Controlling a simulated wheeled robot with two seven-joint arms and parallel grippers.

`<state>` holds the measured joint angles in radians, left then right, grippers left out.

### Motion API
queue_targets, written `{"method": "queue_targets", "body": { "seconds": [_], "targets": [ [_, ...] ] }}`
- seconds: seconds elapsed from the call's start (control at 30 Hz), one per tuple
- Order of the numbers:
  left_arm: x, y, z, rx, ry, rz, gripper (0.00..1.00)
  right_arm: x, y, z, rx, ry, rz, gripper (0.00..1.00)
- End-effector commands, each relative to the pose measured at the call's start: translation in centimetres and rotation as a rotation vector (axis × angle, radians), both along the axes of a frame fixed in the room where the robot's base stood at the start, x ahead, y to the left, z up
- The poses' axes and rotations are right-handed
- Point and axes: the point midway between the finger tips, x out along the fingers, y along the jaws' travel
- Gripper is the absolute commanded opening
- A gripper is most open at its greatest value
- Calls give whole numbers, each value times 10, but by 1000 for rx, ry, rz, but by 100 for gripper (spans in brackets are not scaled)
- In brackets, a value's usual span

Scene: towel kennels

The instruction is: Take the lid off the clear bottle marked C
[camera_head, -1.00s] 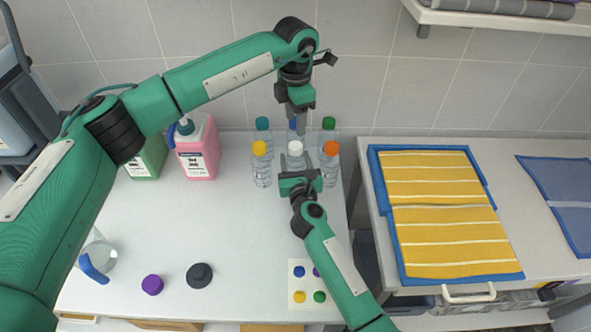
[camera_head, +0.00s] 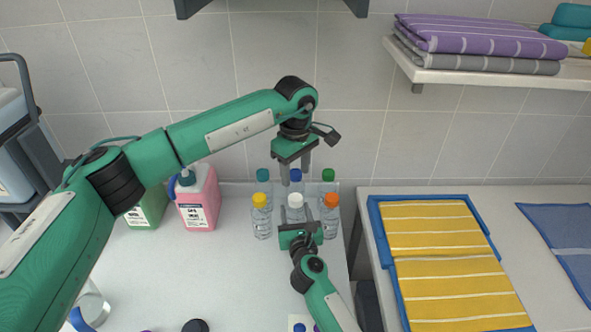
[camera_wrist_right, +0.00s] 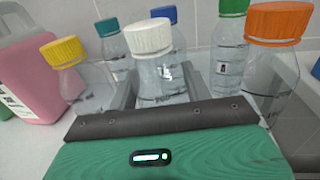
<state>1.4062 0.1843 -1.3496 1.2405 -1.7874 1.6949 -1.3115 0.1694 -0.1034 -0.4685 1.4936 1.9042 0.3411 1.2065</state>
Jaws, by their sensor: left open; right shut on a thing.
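A clear bottle with a white lid (camera_head: 295,200) stands in the front row, between a yellow-lidded bottle (camera_head: 262,220) and an orange-lidded bottle (camera_head: 331,216). My right gripper (camera_head: 298,217) is shut on its body from the front. In the right wrist view the white lid (camera_wrist_right: 148,37) sits on the bottle, which stands between the fingers (camera_wrist_right: 160,92). My left gripper (camera_head: 296,176) is open, pointing down, over the bottle group near the blue lid; its exact depth is unclear. I cannot read the letter C on any bottle.
Teal-lidded (camera_wrist_right: 110,40), blue-lidded (camera_wrist_right: 170,35) and green-lidded (camera_wrist_right: 230,35) bottles stand close behind. A pink jug (camera_head: 199,198) and a green jug (camera_head: 148,209) stand at left. A folded yellow towel (camera_head: 440,260) lies on the right counter.

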Motion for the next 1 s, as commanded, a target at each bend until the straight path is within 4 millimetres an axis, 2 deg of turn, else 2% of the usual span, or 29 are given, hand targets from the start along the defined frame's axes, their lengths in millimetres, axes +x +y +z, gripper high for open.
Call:
{"method": "queue_targets", "body": {
  "seconds": [0.6,0.8,1.0],
  "targets": [
    [0,0,0,1,0,-961,51,0,0,0,0,0,0,0],
    [0,0,0,0,-1,-1143,51,0,0,0,0,0,0,0],
    [0,0,-6,-1,0,-1199,51,0,0,0,0,0,0,0]
  ]
}}
